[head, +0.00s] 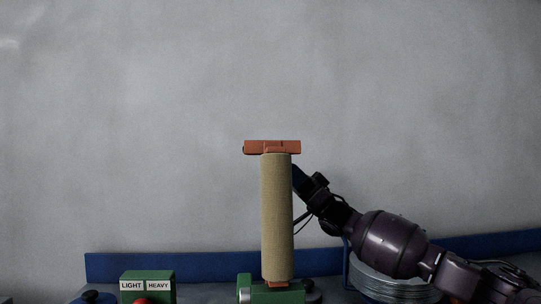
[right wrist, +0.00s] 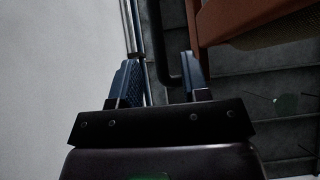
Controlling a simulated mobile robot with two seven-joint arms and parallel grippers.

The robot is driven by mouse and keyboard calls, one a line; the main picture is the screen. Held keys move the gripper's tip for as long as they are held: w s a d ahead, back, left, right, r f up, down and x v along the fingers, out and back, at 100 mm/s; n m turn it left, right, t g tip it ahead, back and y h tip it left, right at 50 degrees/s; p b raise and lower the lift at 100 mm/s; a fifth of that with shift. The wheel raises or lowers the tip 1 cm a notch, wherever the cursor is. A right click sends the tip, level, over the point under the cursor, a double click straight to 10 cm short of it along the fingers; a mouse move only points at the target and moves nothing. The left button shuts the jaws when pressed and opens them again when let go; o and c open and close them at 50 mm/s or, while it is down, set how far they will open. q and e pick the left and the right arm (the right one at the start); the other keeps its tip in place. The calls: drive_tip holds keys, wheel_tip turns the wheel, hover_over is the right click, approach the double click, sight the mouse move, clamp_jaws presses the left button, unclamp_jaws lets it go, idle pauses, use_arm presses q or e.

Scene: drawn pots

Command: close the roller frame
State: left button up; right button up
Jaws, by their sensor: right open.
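The roller frame's orange bar (head: 272,147) lies across the top of an upright tan roller (head: 277,215). A bit of orange also shows at the roller's foot, just above a green base (head: 278,293). My right gripper (head: 298,172) is at the roller's upper right side, its tips partly hidden by the roller. In the right wrist view my right gripper (right wrist: 163,75) is open, with no part of the frame between its fingers. The orange frame (right wrist: 240,18) and a strip of the tan roller (right wrist: 285,32) are to the right of the fingers there. My left gripper does not show.
A green box (head: 147,286) labelled LIGHT and HEAVY stands at the lower left, with a red knob (head: 143,300) before it. Coiled wire (head: 390,287) lies under my right arm. A blue strip (head: 180,265) runs along the grey wall. The space left of the roller is clear.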

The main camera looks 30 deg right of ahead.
drive_tip(key=shift+x, duration=3.1)
drive_tip(key=shift+w, duration=0.1)
clamp_jaws()
